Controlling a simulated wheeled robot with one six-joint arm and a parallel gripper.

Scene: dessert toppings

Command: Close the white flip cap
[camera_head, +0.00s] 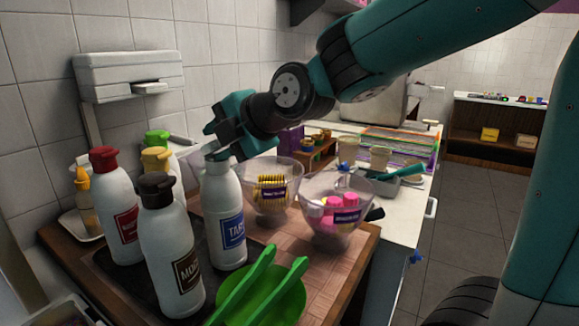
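A white bottle with a blue label (226,222) stands upright on the dark mat, at the front right of the bottle group. Its pale grey-white cap (217,157) is at the top, partly hidden by my gripper. Whether its lid is up or down cannot be made out. My gripper (220,142) is teal and reaches in from the upper right, with its fingers right over or against this cap. The gap between the fingers is not clear. No other cap in view is white.
Close by stand bottles with black (157,185), red (104,158), yellow (156,160) and green caps (157,139). Two clear bowls (270,209) (340,235) stand to the right. Green tongs (252,285) lie on a green plate (288,304) in front.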

